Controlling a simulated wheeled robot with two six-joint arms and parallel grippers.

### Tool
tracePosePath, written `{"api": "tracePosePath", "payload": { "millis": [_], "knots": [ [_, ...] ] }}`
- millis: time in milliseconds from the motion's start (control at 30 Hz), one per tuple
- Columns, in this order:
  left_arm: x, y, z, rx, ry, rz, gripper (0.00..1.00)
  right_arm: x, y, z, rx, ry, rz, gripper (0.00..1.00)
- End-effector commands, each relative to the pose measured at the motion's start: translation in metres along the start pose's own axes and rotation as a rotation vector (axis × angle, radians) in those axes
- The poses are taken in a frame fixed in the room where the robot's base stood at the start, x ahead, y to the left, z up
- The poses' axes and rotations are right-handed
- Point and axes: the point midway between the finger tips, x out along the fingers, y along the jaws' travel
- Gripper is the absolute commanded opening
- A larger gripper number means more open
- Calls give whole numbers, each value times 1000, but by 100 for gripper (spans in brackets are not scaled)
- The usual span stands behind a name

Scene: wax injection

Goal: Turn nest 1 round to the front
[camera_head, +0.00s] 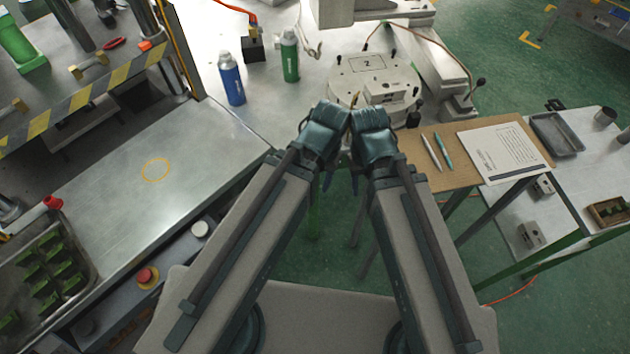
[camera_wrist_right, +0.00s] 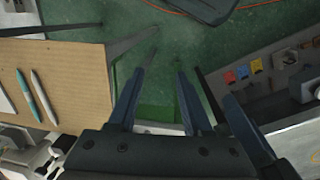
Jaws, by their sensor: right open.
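The round white turntable (camera_head: 343,92) stands at the back centre of the metal table. A plate marked 2 (camera_head: 367,62) is on its far side and a pale metal block (camera_head: 390,91) on its near side. I cannot read a 1 on it. My left gripper (camera_head: 326,181) and right gripper (camera_head: 355,184) point down, side by side, in front of the turntable and apart from it. The right one is open and empty in the right wrist view (camera_wrist_right: 160,76). The left jaws are mostly hidden by its wrist. My wrists cover part of the turntable's near edge.
A blue bottle (camera_head: 231,80) and a green bottle (camera_head: 290,58) stand left of the turntable. A brown board (camera_head: 460,184) with pens and a paper sheet (camera_head: 503,152) lies to the right. Small black-knobbed posts stand by the turntable. The left tabletop (camera_head: 130,205) is largely clear.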

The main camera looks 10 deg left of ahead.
Motion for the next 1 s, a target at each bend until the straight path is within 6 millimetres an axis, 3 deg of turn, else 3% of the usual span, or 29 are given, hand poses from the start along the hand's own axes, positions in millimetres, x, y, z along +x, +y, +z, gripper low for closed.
{"api": "tracePosePath", "payload": {
  "millis": [367, 533, 633, 767, 867, 1000],
  "knots": [
    [0, 0, 0, 0, 0, 0, 50, 0, 0, 0, 0, 0, 0, 50],
    [0, 0, 0, 0, 0, 0, 50, 0, 0, -1, -2, 1, -1, 19],
    [-3, 0, 0, 0, 0, 0, 50, -3, 5, -11, -31, 18, -19, 1],
    [-12, -1, 1, 0, 0, 0, 50, -11, 27, -49, -159, 102, -78, 0],
    [-21, -2, 1, 0, 0, 0, 50, -22, 59, -91, -304, 222, -115, 0],
    [-32, -3, 2, 0, 0, 0, 50, -40, 117, -143, -501, 412, -98, 0]
  ]
}}
